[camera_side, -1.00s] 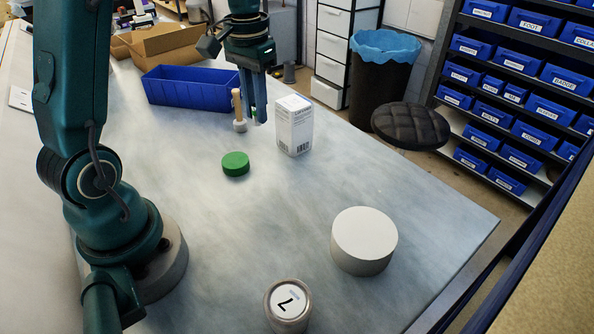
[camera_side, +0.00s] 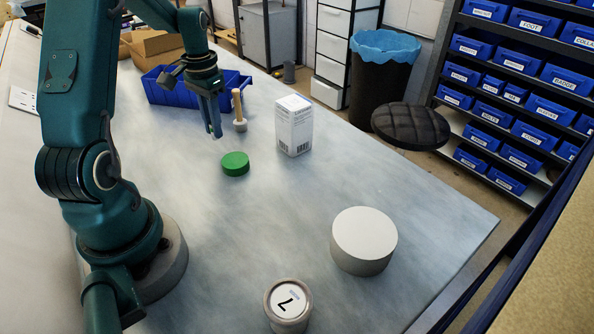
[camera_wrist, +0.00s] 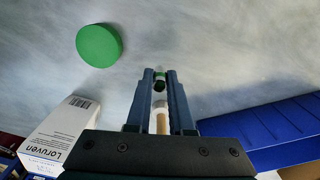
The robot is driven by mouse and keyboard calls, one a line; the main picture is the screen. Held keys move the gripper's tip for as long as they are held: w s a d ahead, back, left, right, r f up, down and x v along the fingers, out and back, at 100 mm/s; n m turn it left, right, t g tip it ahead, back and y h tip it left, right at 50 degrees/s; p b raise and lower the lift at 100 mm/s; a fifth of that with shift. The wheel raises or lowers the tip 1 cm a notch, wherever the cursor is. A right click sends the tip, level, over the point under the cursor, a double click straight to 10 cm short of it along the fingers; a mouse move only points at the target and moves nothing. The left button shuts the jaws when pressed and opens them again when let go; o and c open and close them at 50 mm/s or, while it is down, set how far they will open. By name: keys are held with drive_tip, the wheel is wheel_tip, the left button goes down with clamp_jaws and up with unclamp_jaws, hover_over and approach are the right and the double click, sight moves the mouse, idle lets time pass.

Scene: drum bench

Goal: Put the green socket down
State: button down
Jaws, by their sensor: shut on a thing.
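My gripper (camera_side: 215,134) is above the bench, left of the wooden peg stand and behind the green disc. The bench top (camera_side: 290,215) below is pale grey.
A green disc (camera_side: 235,164) lies near the gripper. The wooden peg stand (camera_side: 239,115), white box (camera_side: 294,125) and blue bin (camera_side: 172,89) stand around it. A white cylinder (camera_side: 364,240) and a numbered jar (camera_side: 289,300) are in front. The middle is clear.

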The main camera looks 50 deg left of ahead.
drive_tip(key=shift+f, duration=1.15)
drive_tip(key=c, duration=0.8)
unclamp_jaws()
drive_tip(key=shift+f, duration=0.15)
